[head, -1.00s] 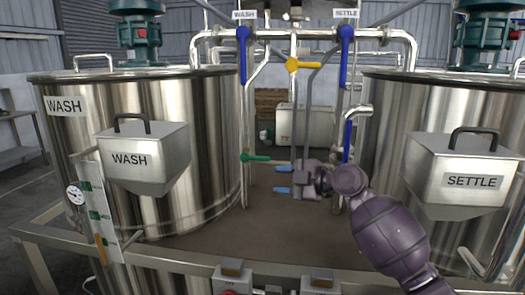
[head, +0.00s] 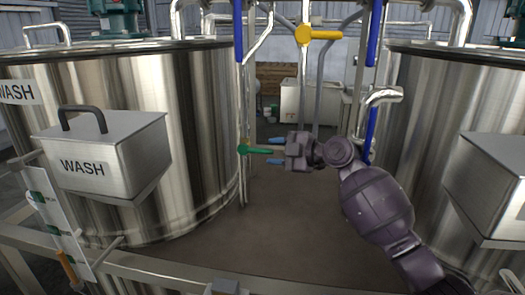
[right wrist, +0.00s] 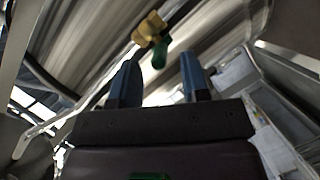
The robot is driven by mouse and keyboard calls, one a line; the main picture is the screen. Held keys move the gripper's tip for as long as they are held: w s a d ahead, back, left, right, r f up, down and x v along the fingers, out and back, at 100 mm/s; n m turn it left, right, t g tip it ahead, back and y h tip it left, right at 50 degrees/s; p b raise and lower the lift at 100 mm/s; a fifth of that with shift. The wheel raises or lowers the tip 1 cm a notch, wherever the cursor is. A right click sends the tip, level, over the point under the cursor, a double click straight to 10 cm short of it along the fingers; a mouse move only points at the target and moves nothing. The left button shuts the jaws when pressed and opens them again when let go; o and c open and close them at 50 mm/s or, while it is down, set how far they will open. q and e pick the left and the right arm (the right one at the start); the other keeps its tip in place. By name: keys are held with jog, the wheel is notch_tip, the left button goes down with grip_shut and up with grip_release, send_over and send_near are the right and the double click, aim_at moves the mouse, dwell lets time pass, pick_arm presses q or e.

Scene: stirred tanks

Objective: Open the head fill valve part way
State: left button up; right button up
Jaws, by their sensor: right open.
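A green-handled valve (head: 246,150) sits low on the pipe beside the wash tank; its lever points right, roughly level. No label on it is readable, so I cannot tell its name. My right gripper (head: 272,151) is open, its blue fingers above and below the lever's right end in the head view. The right wrist view shows the brass valve body (right wrist: 149,27) and green handle (right wrist: 158,55) at the open fingertips (right wrist: 160,72). Contact cannot be told. A yellow-handled valve (head: 318,34) is higher up. My left gripper is not in view.
The steel wash tank (head: 190,140) stands close left of the green valve, and another tank (head: 430,100) stands right of my arm. Blue levers (head: 374,35) hang on the pipes above. The brown deck (head: 290,230) between the tanks is clear.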

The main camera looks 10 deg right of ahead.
aim_at(262, 152)
jog(key=shift+x, duration=2.2)
jog(key=shift+d, duration=0.1)
grip_shut()
